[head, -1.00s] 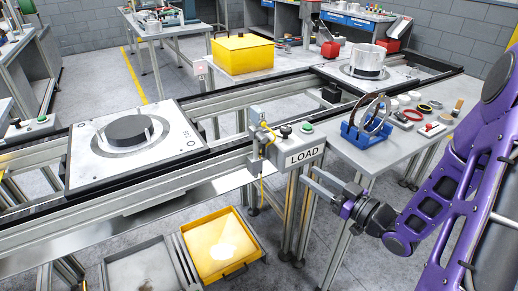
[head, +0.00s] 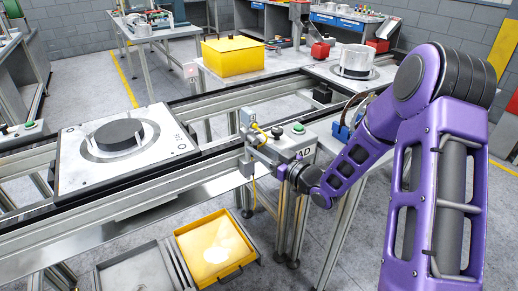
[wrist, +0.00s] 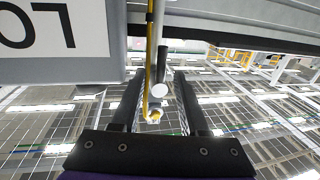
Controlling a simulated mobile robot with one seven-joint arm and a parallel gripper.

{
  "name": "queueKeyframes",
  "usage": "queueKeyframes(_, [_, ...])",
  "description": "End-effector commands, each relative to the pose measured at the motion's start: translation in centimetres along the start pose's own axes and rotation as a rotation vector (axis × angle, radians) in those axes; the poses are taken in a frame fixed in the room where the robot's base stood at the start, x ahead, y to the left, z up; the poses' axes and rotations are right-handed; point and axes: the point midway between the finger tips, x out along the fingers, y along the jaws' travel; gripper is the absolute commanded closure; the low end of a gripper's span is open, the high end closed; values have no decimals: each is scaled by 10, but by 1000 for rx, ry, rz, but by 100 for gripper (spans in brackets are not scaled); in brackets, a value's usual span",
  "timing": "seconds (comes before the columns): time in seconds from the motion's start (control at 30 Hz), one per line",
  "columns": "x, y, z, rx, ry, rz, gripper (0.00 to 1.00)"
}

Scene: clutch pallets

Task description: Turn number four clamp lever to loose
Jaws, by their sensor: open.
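My gripper (head: 262,155) is beside the left end of the LOAD control box, by the sensor bracket (head: 248,128) on the conveyor rail. In the wrist view my gripper (wrist: 157,78) has its two dark fingers apart. A dark rod with a pale round end (wrist: 160,90) shows between the fingers, apparently touching neither. It may be the clamp lever, but I cannot read a number on it. A yellow cable (wrist: 150,55) runs down beside the rod. In the head view my arm and gripper partly hide this spot, so no lever stands out clearly.
The LOAD box (head: 293,142) carries a black knob and a green button. A pallet (head: 75,158) with a dark disc lies on the conveyor at left. A yellow bin (head: 183,239) stands below. The box's sign (wrist: 50,27) is close to the left finger.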

Motion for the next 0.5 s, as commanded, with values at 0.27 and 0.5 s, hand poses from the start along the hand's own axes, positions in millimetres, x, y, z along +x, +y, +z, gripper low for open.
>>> queueKeyframes(0.27, [6, 0, 0, 0, 0, 0, 56])
queueKeyframes(0.5, [6, 0, 0, 0, 0, 0, 83])
